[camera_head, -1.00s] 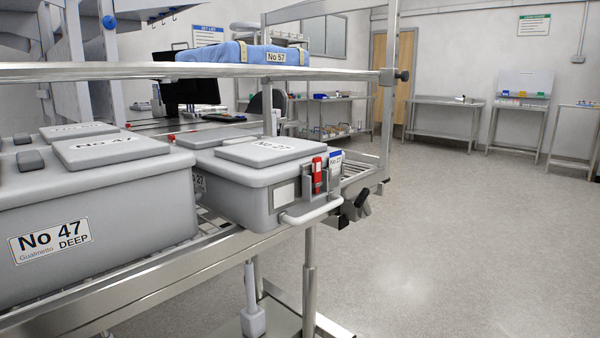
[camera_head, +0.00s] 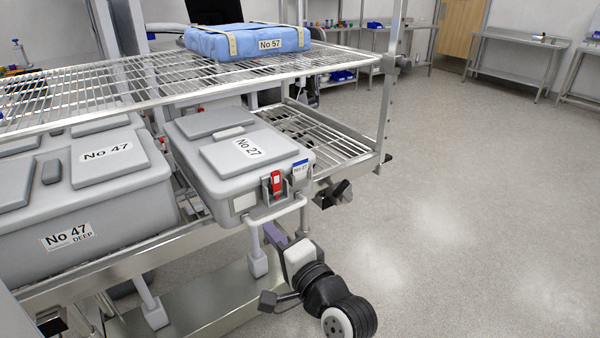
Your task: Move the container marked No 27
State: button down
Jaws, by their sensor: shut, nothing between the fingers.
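The container marked No 27 (camera_head: 222,185) is a grey lidded box on the lower wire shelf, near its right end. Its front has a red latch (camera_head: 276,183), a blue-topped No 27 tag and a pale bar handle (camera_head: 285,213). The front end overhangs the shelf's front rail. My gripper (camera_head: 272,233) is just below and in front of that handle, pointing up at it, shut and empty. Its fingertips are small and partly hard to make out against the handle, so I cannot tell whether they touch it.
A larger grey container marked No 47 (camera_head: 85,215) stands close on the left. The upper wire shelf (camera_head: 120,90) carries a blue wrapped pack marked No 57 (camera_head: 245,42). A shelf post (camera_head: 388,100) rises at the right. The floor (camera_head: 470,220) to the right is open.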

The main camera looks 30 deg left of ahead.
jog(key=w+d+m, duration=0.1)
jog(key=d, duration=0.2)
jog(key=p, duration=0.3)
send_near(249, 195)
jog(key=shift+m+h, duration=0.3)
jog(key=shift+h, duration=0.1)
jog(key=x, duration=0.6)
jog(key=shift+s+r, duration=0.1)
jog(key=shift+r, duration=0.25)
jog(key=shift+w+a+f, duration=0.1)
jog(key=shift+w+a, duration=0.1)
jog(key=shift+a, duration=0.2)
jog(key=p+x, duration=0.1)
jog(key=x, duration=1.2)
jog(key=shift+a, duration=0.2)
jog(key=shift+d, duration=0.1)
